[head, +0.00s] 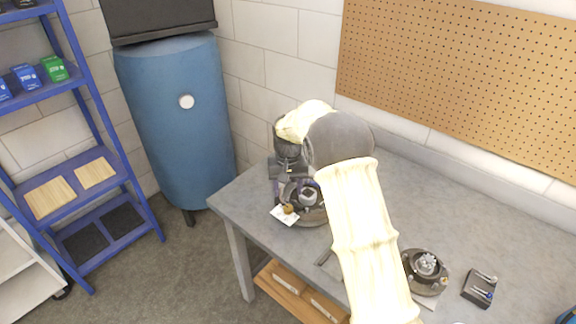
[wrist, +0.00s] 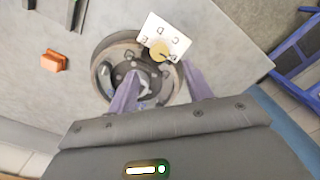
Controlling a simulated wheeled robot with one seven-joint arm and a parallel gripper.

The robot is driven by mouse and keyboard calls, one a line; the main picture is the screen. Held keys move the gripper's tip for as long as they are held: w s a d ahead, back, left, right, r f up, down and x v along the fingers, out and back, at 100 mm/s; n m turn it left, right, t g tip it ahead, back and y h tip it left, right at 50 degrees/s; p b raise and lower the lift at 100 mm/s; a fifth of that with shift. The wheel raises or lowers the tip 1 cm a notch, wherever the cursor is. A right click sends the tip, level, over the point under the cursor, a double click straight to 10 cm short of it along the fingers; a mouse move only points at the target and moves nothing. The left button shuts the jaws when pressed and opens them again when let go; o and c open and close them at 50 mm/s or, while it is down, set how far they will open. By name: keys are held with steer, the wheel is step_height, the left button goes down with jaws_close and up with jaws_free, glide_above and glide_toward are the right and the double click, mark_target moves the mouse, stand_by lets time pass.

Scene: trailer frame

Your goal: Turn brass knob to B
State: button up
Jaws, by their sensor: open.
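The brass knob (wrist: 159,50) sits on a white card (wrist: 168,33) with small letters, at the edge of a round dark fixture (wrist: 101,75). The letters are too small to read surely, and so is the knob's pointing direction. In the head view the knob (head: 288,209) and its card (head: 280,217) are at the table's near left corner. My gripper (wrist: 160,76) is open, its two purplish fingers spread over the fixture. The knob lies just beyond the fingertips, near the right finger, and is not gripped. In the head view my gripper (head: 299,188) partly hides the fixture.
A second round fixture (head: 426,266) and a small dark tray (head: 480,288) stand further right on the grey table (head: 440,215). An orange block (wrist: 53,61) lies left in the wrist view. A blue tank (head: 175,120) and blue shelf (head: 75,150) stand left of the table.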

step_height(320, 180, up, 10)
steer(key=shift+b, duration=0.35)
steer(key=s+d+f+t, duration=0.1)
steer(key=s+d, duration=0.5)
steer(key=s, duration=0.3)
steer(key=s+d+f+m, duration=0.1)
steer(key=s+d+f, duration=0.1)
steer(key=s+d, duration=0.3)
steer(key=s+d+f+t, duration=0.1)
steer(key=s+d, duration=0.5)
steer(key=s, duration=0.7)
steer(key=shift+s+d+f+t, duration=0.15)
steer(key=shift+d+f+t, duration=0.1)
steer(key=shift+d+t, duration=0.1)
